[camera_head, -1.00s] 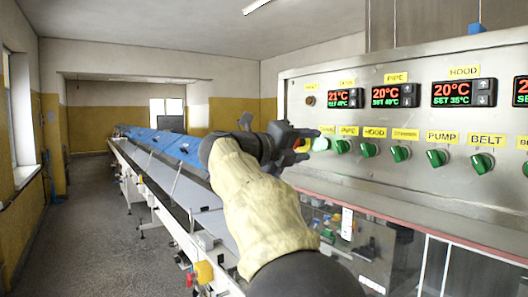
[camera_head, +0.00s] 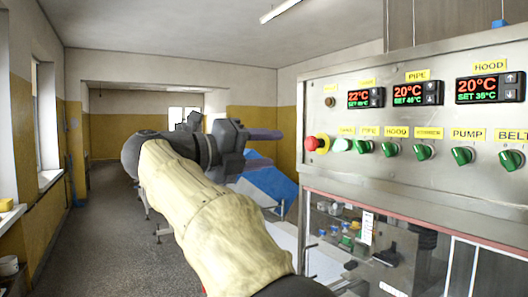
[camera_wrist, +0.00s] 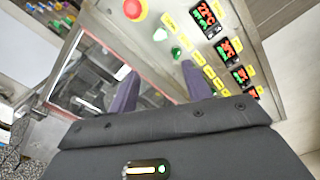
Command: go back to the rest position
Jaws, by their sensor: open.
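My gripper (camera_head: 262,135) is in the middle of the head view, held in the air left of the control panel (camera_head: 440,115) and apart from it. In the wrist view its two purple fingers (camera_wrist: 156,92) stand apart with nothing between them. My arm in a cream sleeve reaches up to it from the lower right. The panel carries a red emergency button (camera_head: 317,144) on a yellow base, which also shows in the wrist view (camera_wrist: 134,9). Several green knobs (camera_head: 390,149) and lit temperature displays (camera_head: 416,93) sit to its right.
Below the panel is a glazed cabinet (camera_head: 340,235) with machine parts inside. A conveyor with blue covers (camera_head: 268,184) runs behind my arm. Bare floor (camera_head: 105,235) lies to the left, beside the yellow and white wall with windows (camera_head: 45,110).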

